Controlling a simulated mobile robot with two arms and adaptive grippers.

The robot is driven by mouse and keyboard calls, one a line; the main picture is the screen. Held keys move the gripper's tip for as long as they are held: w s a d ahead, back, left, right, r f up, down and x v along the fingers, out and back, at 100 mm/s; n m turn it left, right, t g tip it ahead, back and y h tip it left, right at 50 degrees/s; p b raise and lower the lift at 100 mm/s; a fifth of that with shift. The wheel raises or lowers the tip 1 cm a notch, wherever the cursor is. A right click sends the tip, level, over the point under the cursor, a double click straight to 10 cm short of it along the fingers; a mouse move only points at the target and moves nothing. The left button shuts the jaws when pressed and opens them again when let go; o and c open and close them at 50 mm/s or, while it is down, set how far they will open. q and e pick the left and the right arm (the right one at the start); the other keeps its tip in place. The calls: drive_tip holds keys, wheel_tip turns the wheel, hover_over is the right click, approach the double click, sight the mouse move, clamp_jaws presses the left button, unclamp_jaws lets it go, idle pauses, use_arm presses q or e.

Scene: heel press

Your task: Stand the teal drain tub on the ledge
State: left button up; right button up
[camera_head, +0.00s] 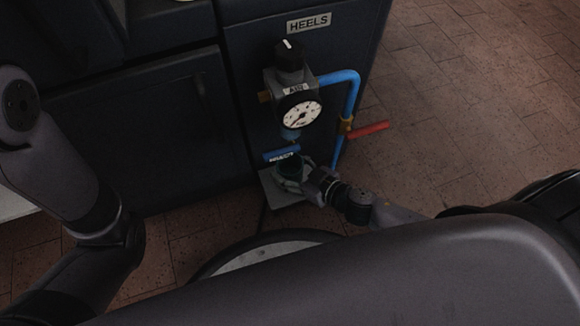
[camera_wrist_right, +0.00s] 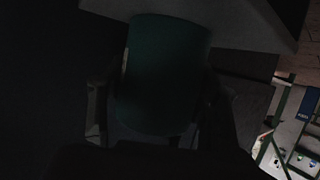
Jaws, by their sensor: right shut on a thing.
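The teal drain tub (camera_head: 291,168) is small and dark in the head view, under the press's gauge and blue lever. It fills the middle of the wrist view (camera_wrist_right: 165,75), in deep shadow. My right gripper (camera_head: 304,179) is shut on the tub, with a finger on each side. The grey ledge (camera_head: 281,198) sticks out low from the cabinet, under the tub. Its pale slab also shows at the top of the wrist view (camera_wrist_right: 245,25). I cannot tell whether the tub's base touches the ledge. My left arm shows at the left, but its gripper is out of view.
A round gauge (camera_head: 300,111) with a black knob (camera_head: 289,56) sits above the tub. A blue pipe (camera_head: 354,95) with a red lever (camera_head: 368,130) runs down to the right. A blue lever (camera_head: 282,153) is close over the tub. Brick floor at the right is clear.

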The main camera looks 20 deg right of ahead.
drive_tip(key=o, duration=1.1)
drive_tip(key=shift+f, duration=0.1)
drive_tip(key=shift+o, duration=0.2)
drive_tip(key=shift+s, duration=0.1)
drive_tip(key=v, duration=1.2)
drive_tip(key=shift+d, duration=0.1)
